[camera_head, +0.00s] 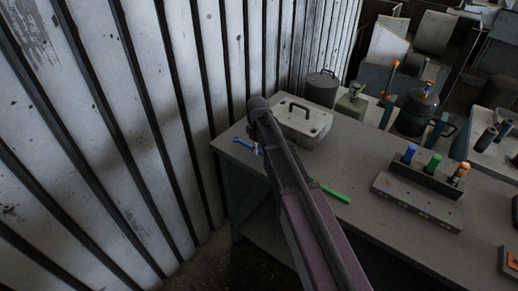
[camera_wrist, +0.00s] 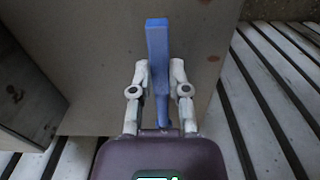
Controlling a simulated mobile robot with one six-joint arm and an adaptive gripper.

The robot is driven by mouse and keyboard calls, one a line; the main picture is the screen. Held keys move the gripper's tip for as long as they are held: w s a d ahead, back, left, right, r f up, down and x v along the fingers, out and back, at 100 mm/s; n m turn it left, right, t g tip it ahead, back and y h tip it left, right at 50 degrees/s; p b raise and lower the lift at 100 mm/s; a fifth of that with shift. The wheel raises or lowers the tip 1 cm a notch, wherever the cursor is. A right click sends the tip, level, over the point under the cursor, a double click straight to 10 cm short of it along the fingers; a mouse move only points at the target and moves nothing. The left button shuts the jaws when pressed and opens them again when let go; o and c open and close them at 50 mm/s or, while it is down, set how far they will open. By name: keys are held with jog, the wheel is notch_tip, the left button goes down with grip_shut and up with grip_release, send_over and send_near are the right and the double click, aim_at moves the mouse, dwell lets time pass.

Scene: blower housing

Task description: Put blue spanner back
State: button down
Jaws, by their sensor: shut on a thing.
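My gripper (camera_wrist: 159,76) is shut on a blue spanner (camera_wrist: 157,45) in the wrist view. The spanner lies lengthwise between the two pale fingers, and its broad end extends beyond them over a grey-brown surface. In the head view, a thin blue piece (camera_head: 245,145), apparently the same spanner, shows just left of my arm at the table's far left corner. My arm hides most of the gripper there. I cannot tell whether the spanner touches the table.
The grey table (camera_head: 350,155) holds a grey metal box (camera_head: 304,124), a green bar-like tool (camera_head: 335,193), and a rack (camera_head: 425,178) with blue, green and orange handles. A dark round vessel (camera_head: 415,110) stands behind. A ribbed metal wall (camera_head: 130,120) is close on the left.

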jog(key=shift+f+b, duration=0.6)
dwell(0.6)
jog(key=c, duration=0.5)
grip_release()
jog(key=shift+c, duration=0.2)
jog(key=o, duration=0.5)
jog(key=shift+r, duration=0.15)
jog(key=shift+r+p, duration=3.9)
jog(key=shift+p, duration=0.15)
